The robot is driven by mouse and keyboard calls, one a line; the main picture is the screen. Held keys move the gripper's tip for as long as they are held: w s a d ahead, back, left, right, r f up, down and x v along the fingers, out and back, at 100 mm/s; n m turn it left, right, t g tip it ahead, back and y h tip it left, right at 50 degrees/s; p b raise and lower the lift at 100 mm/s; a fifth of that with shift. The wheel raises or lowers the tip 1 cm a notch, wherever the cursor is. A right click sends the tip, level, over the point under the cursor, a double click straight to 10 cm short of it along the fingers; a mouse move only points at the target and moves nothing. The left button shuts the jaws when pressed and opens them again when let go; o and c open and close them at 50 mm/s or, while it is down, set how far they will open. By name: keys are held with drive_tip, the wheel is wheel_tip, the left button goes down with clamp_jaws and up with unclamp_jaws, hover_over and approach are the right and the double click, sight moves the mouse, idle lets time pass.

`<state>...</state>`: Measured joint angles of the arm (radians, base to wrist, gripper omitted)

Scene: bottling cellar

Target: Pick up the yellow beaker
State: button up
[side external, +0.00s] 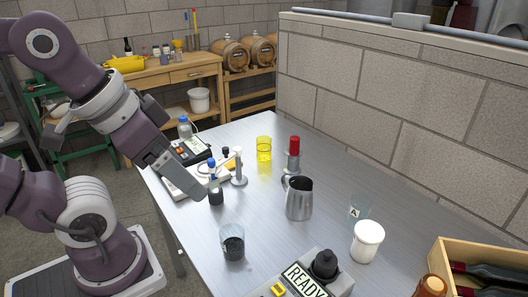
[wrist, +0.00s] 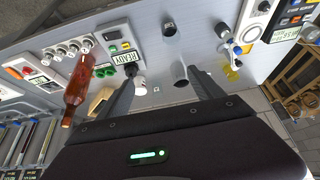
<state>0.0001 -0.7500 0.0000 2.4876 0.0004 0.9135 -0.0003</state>
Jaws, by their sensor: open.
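The yellow beaker (side external: 264,150) is a clear yellow cup standing upright on the grey metal table (side external: 330,205), toward its far side. In the wrist view, a small yellow patch that looks like the beaker (wrist: 232,73) shows just beyond the right finger, partly hidden. My gripper (side external: 196,192) is above the table's left part in the side view, to the left of the beaker and nearer the camera, well apart from it. In the wrist view my gripper (wrist: 163,90) has its two fingers spread wide, with nothing held between them.
A steel pitcher (side external: 299,199) and a red-topped item (side external: 294,155) stand right of the beaker. A white stand (side external: 239,170) and instruments are to its left. A dark-filled glass (side external: 232,243), a white cup (side external: 367,241) and a READY panel (side external: 306,280) are nearer. A block wall (side external: 400,100) bounds the right.

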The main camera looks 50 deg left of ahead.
drive_tip(key=w+r+n+h, duration=0.1)
drive_tip(key=w+r+n, duration=0.4)
drive_tip(key=w+r, duration=0.3)
drive_tip(key=w+a+r+n+h, duration=0.1)
drive_tip(key=w+a+n+h, duration=0.15)
drive_tip(key=w+n, duration=0.4)
drive_tip(key=w+a+r+n+h, duration=0.1)
drive_tip(key=w+a+n, duration=0.3)
drive_tip(key=w, duration=0.6)
drive_tip(key=w+a+f+n+t+h, duration=0.1)
drive_tip(key=w+a+n+t, duration=0.2)
drive_tip(key=w+a+n, duration=0.8)
drive_tip(key=a+f+n+t, duration=0.2)
drive_tip(key=a, duration=0.8)
drive_tip(key=a+f+n+t, duration=0.2)
drive_tip(key=a+n, duration=0.1)
drive_tip(key=a, duration=0.6)
approach(264, 146)
drive_tip(key=shift+y, duration=0.25)
drive_tip(key=w, duration=0.1)
drive_tip(key=w+f, duration=0.1)
drive_tip(key=w+a+f, duration=0.1)
drive_tip(key=w, duration=0.1)
drive_tip(key=shift+a+f, duration=0.15)
drive_tip(key=shift+f, duration=0.1)
drive_tip(key=x, duration=0.7)
drive_tip(key=shift+w+f, duration=0.1)
drive_tip(key=shift+f, duration=0.1)
drive_tip(key=c, duration=1.5)
